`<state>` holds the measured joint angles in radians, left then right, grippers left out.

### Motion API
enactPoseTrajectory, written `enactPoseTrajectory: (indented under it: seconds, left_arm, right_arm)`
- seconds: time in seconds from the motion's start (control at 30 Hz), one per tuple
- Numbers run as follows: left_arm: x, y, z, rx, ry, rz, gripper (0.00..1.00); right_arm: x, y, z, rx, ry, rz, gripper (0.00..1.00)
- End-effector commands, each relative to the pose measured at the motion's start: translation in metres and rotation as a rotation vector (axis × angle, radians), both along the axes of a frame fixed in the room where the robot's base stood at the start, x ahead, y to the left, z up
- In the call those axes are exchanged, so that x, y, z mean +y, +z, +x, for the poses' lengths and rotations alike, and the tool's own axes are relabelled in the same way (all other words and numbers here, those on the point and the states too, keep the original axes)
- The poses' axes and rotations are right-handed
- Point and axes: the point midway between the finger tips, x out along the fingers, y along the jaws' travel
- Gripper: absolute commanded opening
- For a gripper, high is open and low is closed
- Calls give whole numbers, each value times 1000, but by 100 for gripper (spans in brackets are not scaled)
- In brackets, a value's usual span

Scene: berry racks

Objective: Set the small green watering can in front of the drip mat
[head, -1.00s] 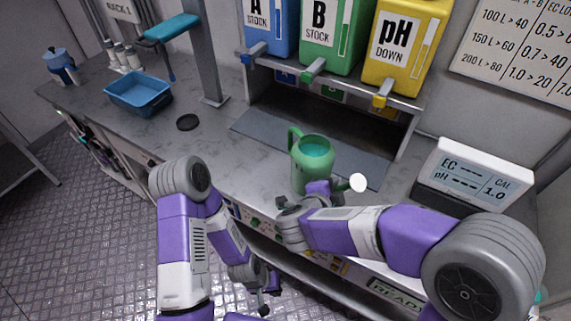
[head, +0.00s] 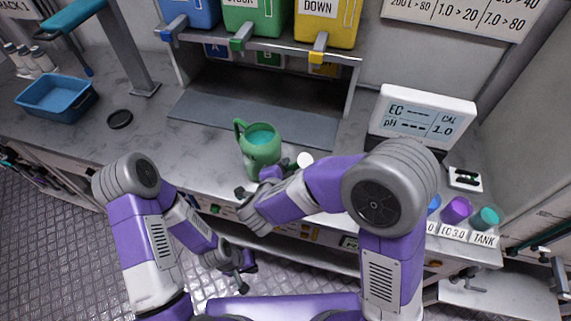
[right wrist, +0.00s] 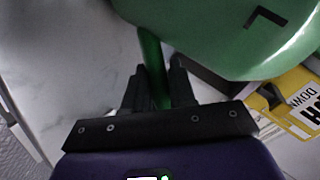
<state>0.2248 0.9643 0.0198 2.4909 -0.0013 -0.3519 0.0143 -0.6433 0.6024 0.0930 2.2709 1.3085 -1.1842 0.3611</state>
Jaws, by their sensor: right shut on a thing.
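The green watering can (head: 262,147) is upright at the counter's front part, before the grey drip mat (head: 205,108). Its loop handle is on the left and its white spout end on the right. My right gripper (head: 270,174) is at its near side; in the right wrist view the gripper (right wrist: 160,80) is shut on a thin green part of the watering can (right wrist: 215,30). I cannot tell whether the can's base touches the counter, as my gripper and arm hide it. My left gripper (head: 244,278) hangs low before the counter's front, open and empty.
Behind the mat stands the rack with blue, green and yellow (head: 327,22) stock tanks. An EC/pH meter (head: 422,115) and coloured cups (head: 457,210) stand to the right. A black disc (head: 120,119) and blue tray (head: 57,98) are left, with clear counter between disc and can.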

Motion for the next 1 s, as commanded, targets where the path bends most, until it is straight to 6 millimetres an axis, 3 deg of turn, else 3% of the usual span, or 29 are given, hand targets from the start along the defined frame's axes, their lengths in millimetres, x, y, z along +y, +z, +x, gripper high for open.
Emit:
enactPoseTrajectory:
  seconds: [0.27, 0.3, 0.47, 0.77, 1.0]
  left_arm:
    - [0, -4, 0, 0, 0, 0, 0]
    - [0, -4, 0, 0, 0, 0, 0]
    - [0, -4, 0, 0, 0, 0, 0]
    - [0, -2, 0, 0, 0, 0, 0]
    - [0, 8, 0, 0, 0, 0, 0]
  right_arm:
    - [0, -8, 1, -9, -1, 4, 0]
    - [-1, -11, 0, 1, 0, -1, 28]
    - [-1, -11, 0, 1, 0, -1, 51]
    - [2, -7, -4, -1, 0, 0, 51]
    - [15, 15, -38, -3, 5, 1, 51]
